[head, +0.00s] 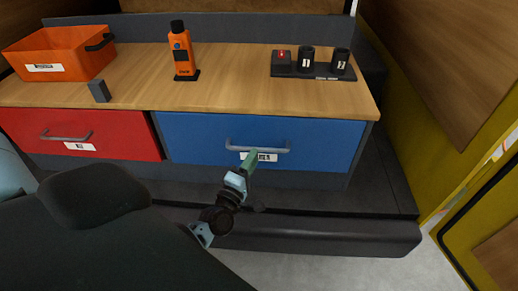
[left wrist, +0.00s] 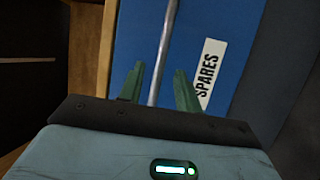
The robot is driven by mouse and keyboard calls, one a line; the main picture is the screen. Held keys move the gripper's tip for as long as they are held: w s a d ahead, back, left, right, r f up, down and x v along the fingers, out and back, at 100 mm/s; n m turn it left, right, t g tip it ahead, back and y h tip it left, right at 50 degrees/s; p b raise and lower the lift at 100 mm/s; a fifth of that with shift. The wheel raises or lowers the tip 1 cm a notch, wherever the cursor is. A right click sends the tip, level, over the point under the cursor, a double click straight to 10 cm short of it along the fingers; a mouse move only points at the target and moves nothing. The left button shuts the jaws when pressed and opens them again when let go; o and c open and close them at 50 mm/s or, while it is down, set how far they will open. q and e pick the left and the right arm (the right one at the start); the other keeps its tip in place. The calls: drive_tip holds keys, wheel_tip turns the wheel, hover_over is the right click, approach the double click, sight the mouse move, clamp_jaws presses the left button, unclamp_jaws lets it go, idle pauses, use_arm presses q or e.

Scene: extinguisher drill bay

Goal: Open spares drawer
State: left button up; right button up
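The spares drawer (head: 320,145) is the blue one on the right below the worktop; its front looks shut. Its grey bar handle (head: 270,148) runs across the front, with a white label under it. In the left wrist view the label (left wrist: 208,68) reads SPARES. My left gripper (head: 251,157) is at the handle, partly covering the label. In the left wrist view its two green fingers (left wrist: 160,88) are apart, with the handle bar (left wrist: 164,45) running between them; I see a gap on both sides. My right gripper is not in view.
A red drawer (head: 110,132) is on the left. The wooden worktop (head: 230,88) carries an orange bin (head: 62,62), a small grey block (head: 99,91), an orange device (head: 182,55) and a dark holder (head: 312,70). A dark ledge (head: 330,233) runs low in front of the drawers.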

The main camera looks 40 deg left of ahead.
use_arm(q)
drive_tip(key=shift+x, duration=2.35)
clamp_jaws()
